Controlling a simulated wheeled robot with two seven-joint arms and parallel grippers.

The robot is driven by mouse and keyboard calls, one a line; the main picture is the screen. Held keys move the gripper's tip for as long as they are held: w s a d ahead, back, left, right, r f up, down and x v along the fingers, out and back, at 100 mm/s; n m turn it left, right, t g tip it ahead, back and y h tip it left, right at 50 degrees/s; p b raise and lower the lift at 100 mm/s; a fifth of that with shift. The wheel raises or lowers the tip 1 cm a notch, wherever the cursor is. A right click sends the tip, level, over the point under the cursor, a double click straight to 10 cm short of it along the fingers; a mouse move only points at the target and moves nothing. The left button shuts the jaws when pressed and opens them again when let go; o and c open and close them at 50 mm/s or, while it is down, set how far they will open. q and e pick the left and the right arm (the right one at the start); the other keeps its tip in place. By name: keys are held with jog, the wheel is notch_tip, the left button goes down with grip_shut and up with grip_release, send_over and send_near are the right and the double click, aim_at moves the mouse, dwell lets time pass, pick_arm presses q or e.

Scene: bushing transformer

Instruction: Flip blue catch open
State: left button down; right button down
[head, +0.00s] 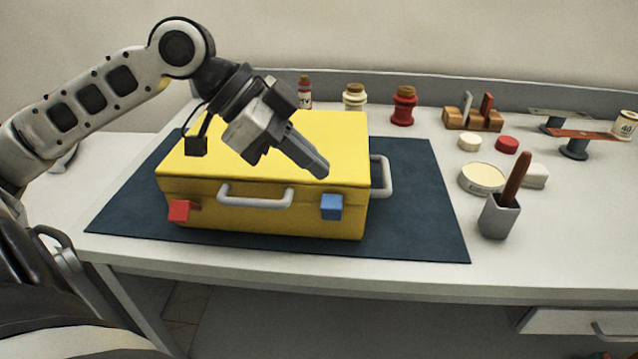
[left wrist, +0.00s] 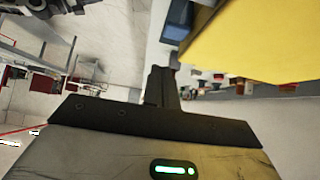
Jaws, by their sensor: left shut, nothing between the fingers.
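A yellow case (head: 270,205) with its lid down lies on a dark blue mat (head: 425,200). The blue catch (head: 331,206) is on the right of its front face, and the red catch (head: 180,210) is on the left. My left gripper (head: 322,170) is shut and empty, pointing down and right, above the blue catch near the lid's front edge. It appears apart from the catch. In the left wrist view its fingers (left wrist: 161,84) are together.
A grey front handle (head: 255,195) lies between the catches, and another handle (head: 383,177) is on the right side. A grey cup (head: 499,215) with a brown-handled tool stands to the right. Jars and small parts line the back. The mat right of the case is clear.

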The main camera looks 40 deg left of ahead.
aim_at(340, 207)
pick_arm(q)
jog(key=shift+w+d+f, duration=0.1)
jog(key=shift+d+f, duration=0.05)
jog(key=shift+f, duration=0.7)
jog(key=shift+w+d+f, duration=0.1)
jog(key=shift+d+f, duration=0.1)
jog(key=shift+f, duration=0.65)
jog(key=shift+w+d+f, duration=0.1)
jog(key=shift+d+f, duration=0.05)
jog(key=shift+f, duration=0.7)
